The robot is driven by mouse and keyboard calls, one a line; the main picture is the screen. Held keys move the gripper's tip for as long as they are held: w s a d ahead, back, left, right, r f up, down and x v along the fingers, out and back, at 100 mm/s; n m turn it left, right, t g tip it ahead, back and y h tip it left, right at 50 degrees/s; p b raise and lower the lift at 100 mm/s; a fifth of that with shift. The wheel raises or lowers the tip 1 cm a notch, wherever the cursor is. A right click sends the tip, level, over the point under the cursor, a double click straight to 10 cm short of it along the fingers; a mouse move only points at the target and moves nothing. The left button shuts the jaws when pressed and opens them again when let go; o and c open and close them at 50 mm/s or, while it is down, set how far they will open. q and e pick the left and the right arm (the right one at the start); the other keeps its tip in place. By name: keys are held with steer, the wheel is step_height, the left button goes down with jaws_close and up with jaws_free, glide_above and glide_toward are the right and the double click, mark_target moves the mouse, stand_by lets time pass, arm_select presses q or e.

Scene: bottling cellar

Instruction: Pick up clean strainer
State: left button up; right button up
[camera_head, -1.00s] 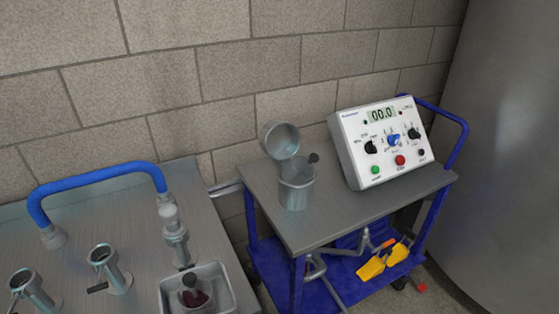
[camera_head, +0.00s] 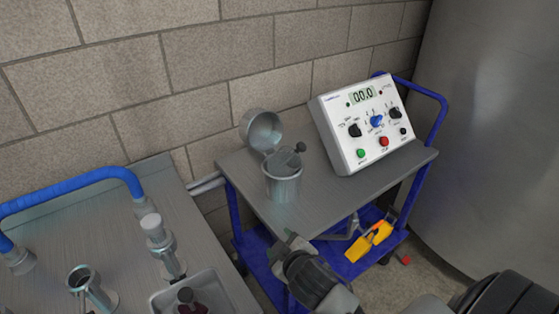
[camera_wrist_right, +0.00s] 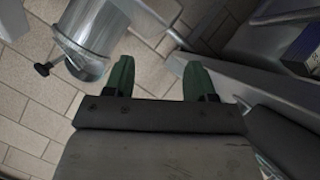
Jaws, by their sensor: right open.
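On the cart top, in the head view, stands a shiny metal can (camera_head: 283,185). A small piece with a dark round knob (camera_head: 300,147) sticks out of its mouth; I cannot tell how much of the strainer is hidden inside. A round metal cup or lid (camera_head: 262,130) tilts open behind it. My right gripper (camera_head: 288,243) is in front of and below the can, apart from it. In the right wrist view its green fingers (camera_wrist_right: 158,64) are spread and empty, with a metal cylinder and dark knob (camera_wrist_right: 88,35) beyond them, upper left. My left gripper is not in view.
A white control box (camera_head: 370,125) stands right of the can on the cart top (camera_head: 325,190). A yellow tool (camera_head: 370,240) lies on the blue lower shelf. At left, a metal bench (camera_head: 50,235) holds pipe fittings and a tray (camera_head: 218,285) with a dark red-stained piece.

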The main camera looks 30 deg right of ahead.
steer(key=w+a+r+n+t+y, duration=0.3)
steer(key=w+r+n+y, duration=0.4)
steer(key=r+n, duration=0.25)
steer(key=w+a+r+n+t+y, duration=0.2)
steer(key=w+r+n+y, duration=0.45)
steer(key=r+n, duration=0.35)
steer(key=n+g+h, duration=0.8)
steer(key=n+g, duration=0.6)
steer(key=n, duration=0.1)
glide_toward(301, 143)
steer(key=a+f, duration=0.2)
steer(key=x, duration=0.2)
steer(key=w+x, duration=0.1)
steer(key=x, duration=0.2)
steer(key=shift+d+p, duration=0.15)
steer(key=shift+p, duration=0.25)
steer(key=x, duration=0.3)
steer(key=p+x, duration=0.1)
steer(key=shift+s+d+f, duration=0.15)
steer(key=shift+d+f, duration=0.15)
steer(key=shift+a+f, duration=0.1)
steer(key=shift+f, duration=0.4)
steer(key=c, duration=1)
steer(key=shift+r, duration=0.1)
